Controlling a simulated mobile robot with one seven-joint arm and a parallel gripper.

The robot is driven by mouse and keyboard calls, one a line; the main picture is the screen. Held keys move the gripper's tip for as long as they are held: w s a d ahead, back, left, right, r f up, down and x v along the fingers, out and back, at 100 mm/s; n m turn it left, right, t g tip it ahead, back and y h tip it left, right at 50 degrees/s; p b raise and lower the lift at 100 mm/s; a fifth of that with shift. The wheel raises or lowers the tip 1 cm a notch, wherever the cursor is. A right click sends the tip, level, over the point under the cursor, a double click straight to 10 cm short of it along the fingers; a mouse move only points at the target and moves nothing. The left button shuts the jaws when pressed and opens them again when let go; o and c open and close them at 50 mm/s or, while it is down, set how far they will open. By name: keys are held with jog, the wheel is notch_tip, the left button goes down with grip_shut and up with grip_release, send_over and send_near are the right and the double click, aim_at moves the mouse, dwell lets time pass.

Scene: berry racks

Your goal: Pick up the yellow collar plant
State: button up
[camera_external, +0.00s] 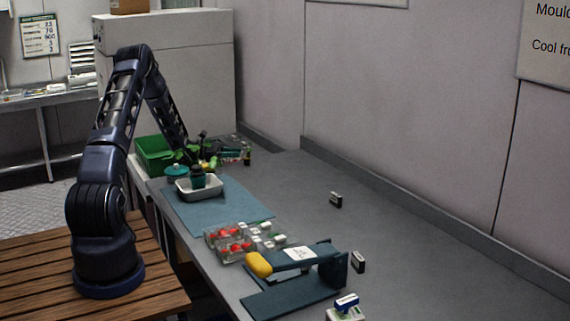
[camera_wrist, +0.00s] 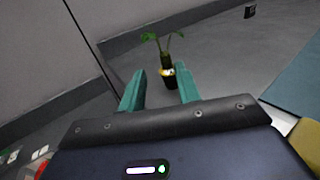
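The yellow collar plant shows in the wrist view as a small black pot (camera_wrist: 169,81) with a yellow band near its rim and a few long green leaves. It stands upright on the grey surface. My gripper (camera_wrist: 160,72) has two teal fingers spread apart with nothing between them. The pot appears in the gap between the fingertips, nearer the right finger, and looks a little beyond them. In the external view my gripper (camera_external: 206,146) is at the far end of the bench, among small green and yellow items; I cannot make out the plant's pot clearly there.
A green crate (camera_external: 150,148) stands left of my gripper. A white tray (camera_external: 199,191) holding a dark pot sits on a blue mat (camera_external: 240,205). The right bench is mostly clear.

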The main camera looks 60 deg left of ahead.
aim_at(248, 153)
jog(key=shift+s+d+x, duration=0.1)
jog(key=shift+d+x, duration=0.1)
jog(key=shift+x, duration=1.35)
jog(key=shift+s+d+x, duration=0.15)
jog(key=shift+x, duration=1.4)
grip_shut()
